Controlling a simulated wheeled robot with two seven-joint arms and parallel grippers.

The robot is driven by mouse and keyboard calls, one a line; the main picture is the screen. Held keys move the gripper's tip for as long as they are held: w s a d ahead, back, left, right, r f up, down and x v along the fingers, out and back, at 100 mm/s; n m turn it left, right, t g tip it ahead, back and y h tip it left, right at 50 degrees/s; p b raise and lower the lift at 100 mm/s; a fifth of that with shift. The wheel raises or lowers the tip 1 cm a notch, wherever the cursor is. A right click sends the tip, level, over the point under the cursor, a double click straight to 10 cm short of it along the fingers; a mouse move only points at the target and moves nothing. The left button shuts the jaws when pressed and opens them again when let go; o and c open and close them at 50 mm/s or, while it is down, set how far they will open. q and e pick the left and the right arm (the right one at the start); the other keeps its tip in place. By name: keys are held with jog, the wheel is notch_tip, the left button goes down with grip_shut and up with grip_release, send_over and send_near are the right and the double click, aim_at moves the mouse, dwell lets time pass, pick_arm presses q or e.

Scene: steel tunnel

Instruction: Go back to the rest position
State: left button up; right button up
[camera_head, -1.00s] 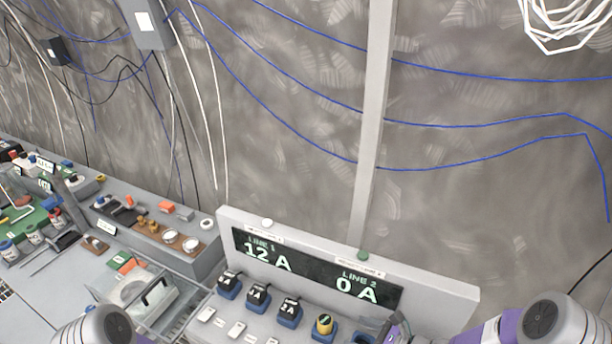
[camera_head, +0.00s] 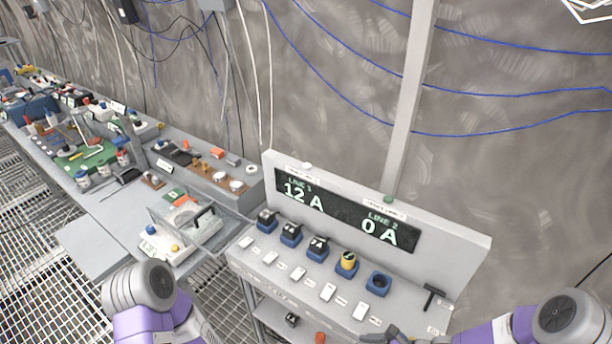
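My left arm (camera_head: 145,290) shows at the bottom left as a grey joint and a purple link; its gripper is below the picture edge. My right arm (camera_head: 560,318) comes in at the bottom right. A dark part at the bottom edge, likely my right gripper (camera_head: 385,336), is mostly cut off, so its fingers cannot be made out. It is in front of the panel desk (camera_head: 300,285). No held object is visible.
The display (camera_head: 345,212) reads LINE 1 12 A and LINE 2 0 A. Below it are several black plugs, a yellow plug (camera_head: 347,262) and an empty blue socket (camera_head: 379,283). A black T-handle (camera_head: 432,297) stands at right. A clear box (camera_head: 185,225) and cluttered bench (camera_head: 100,210) lie left.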

pick_arm(q)
jog(key=shift+s+f+b, duration=0.2)
jog(key=shift+f+b, duration=0.4)
jog(key=shift+b, duration=0.05)
jog(key=shift+s+f+b, duration=0.2)
jog(key=shift+f+b, duration=0.4)
pick_arm(e)
jog(key=s+a+f+n+g+h, duration=0.1)
jog(key=s+a+f+n+h, duration=0.1)
jog(key=s+f+n, duration=0.2)
jog(key=s+a+f+n+g+h, duration=0.2)
jog(key=f+n, duration=0.8)
jog(key=n, duration=0.5)
jog(key=shift+s+a+f+h, duration=0.15)
jog(key=shift+s+a+h, duration=0.55)
jog(key=shift+s+a, duration=0.2)
